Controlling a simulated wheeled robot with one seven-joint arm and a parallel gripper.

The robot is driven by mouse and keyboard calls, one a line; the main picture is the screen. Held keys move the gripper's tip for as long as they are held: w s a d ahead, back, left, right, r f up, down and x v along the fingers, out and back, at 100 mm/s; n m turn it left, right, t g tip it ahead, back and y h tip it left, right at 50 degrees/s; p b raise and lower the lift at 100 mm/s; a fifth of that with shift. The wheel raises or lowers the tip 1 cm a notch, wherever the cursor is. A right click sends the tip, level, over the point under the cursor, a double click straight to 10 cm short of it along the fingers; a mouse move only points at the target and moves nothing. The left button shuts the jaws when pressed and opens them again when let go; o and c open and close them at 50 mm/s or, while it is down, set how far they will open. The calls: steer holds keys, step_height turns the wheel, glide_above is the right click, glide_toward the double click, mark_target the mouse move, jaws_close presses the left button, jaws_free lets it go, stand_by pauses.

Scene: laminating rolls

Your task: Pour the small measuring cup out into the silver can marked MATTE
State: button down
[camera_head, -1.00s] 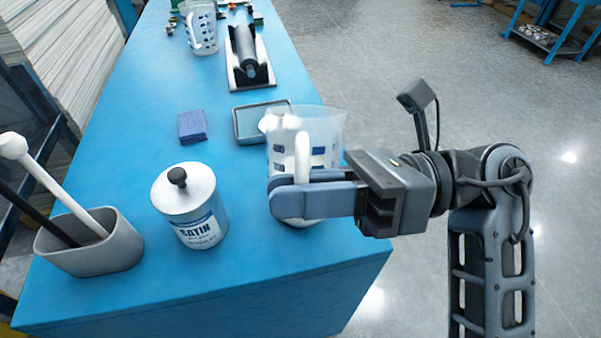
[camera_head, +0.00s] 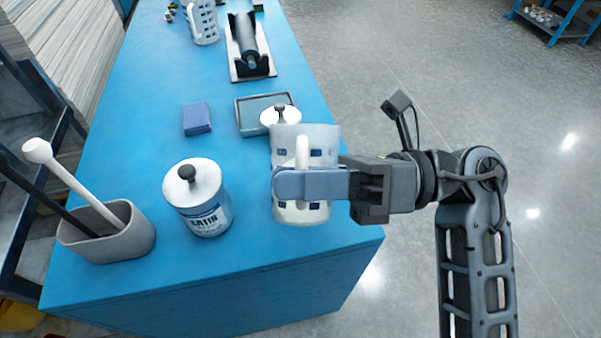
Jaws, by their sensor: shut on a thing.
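My gripper (camera_head: 290,184) is shut on the handle of a clear measuring cup (camera_head: 322,143) with blue marks. It holds the cup over the near right part of the blue table. I cannot tell any contents or a clear tilt. Pale, dark-marked surface shows below the gripper; I cannot tell whether it is the cup or a can behind it. No can with a readable MATTE label shows. A silver can with its lid on (camera_head: 205,215) stands left of the cup, its label reading like SATIN. A silver lid with a dark knob (camera_head: 280,117) lies at the shallow tray (camera_head: 250,101).
A grey holder (camera_head: 115,240) with a white and a black rod stands at the near left. A blue block (camera_head: 197,118) lies mid-table. A black roller on a stand (camera_head: 247,48) and another measuring cup (camera_head: 203,25) are farther back. Open floor lies right of the table.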

steer(key=shift+w, duration=0.1)
steer(key=shift+w+f+m+p, duration=0.2)
steer(key=shift+m+p, duration=0.2)
steer(key=shift+m, duration=0.2)
steer(key=shift+w+f+m+t, duration=0.2)
steer(key=shift+m+t, duration=0.1)
steer(key=shift+m, duration=0.1)
steer(key=shift+r, duration=0.15)
stand_by(0.8)
steer(key=shift+w+r+m+p, duration=0.2)
steer(key=shift+w+m+p, duration=0.1)
steer(key=shift+m+p, duration=0.3)
steer(key=shift+w+r+m+p, duration=0.1)
steer(key=shift+w+m+p, duration=0.25)
steer(key=shift+m, duration=0.15)
steer(key=shift+r, duration=0.1)
stand_by(0.6)
